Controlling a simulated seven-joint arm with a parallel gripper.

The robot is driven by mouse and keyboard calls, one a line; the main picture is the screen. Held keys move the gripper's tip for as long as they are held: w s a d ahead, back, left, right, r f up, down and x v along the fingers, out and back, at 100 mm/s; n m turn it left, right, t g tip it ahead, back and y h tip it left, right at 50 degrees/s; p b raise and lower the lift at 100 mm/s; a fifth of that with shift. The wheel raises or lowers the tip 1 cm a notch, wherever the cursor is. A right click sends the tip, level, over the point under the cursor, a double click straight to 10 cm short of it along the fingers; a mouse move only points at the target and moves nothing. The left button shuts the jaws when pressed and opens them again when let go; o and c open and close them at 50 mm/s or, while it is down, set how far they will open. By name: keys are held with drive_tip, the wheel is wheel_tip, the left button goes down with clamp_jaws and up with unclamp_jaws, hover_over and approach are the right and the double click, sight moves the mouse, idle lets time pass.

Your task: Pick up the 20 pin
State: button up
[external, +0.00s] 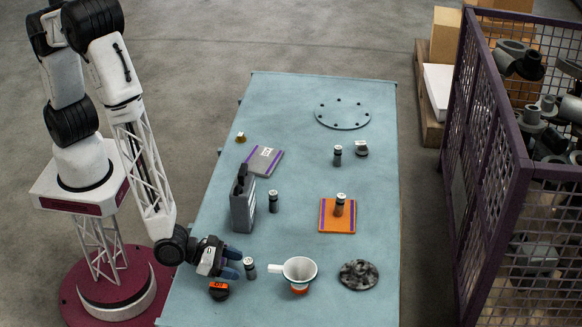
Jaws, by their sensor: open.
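Several small dark pins with pale bands stand upright on the blue-green table (290,115). One pin (249,269) is right at the fingertips of my gripper (238,263). My gripper is low over the front left of the table, its blue fingers pointing right and apart. I cannot tell whether this pin touches the fingers. Other pins are a pin (273,202) beside a grey canister, a pin (340,205) on an orange book, and a pin (337,156) farther back. The markings are too small to read, so I cannot tell which is the 20 pin.
A white funnel-like cup (299,269) is right of the gripper. A black and orange item (219,290) lies just below it. The grey canister (242,205) stands behind. A mottled disc (359,275) is at the front right. A mesh crate (480,190) stands right of the table.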

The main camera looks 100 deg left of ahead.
sight(250, 265)
drive_tip(key=shift+x, duration=2.4)
drive_tip(key=shift+r, duration=0.1)
clamp_jaws()
drive_tip(key=shift+r, duration=0.1)
drive_tip(key=shift+r, duration=0.75)
wheel_tip(250, 265, up, 2)
drive_tip(key=shift+r, duration=0.1)
drive_tip(key=s+a, duration=0.2)
drive_tip(key=s, duration=0.2)
drive_tip(key=s+a, duration=0.2)
drive_tip(key=s, duration=0.3)
drive_tip(key=s+a+r, duration=0.1)
drive_tip(key=s+a, duration=0.2)
drive_tip(key=s, duration=0.2)
drive_tip(key=shift+s, duration=0.15)
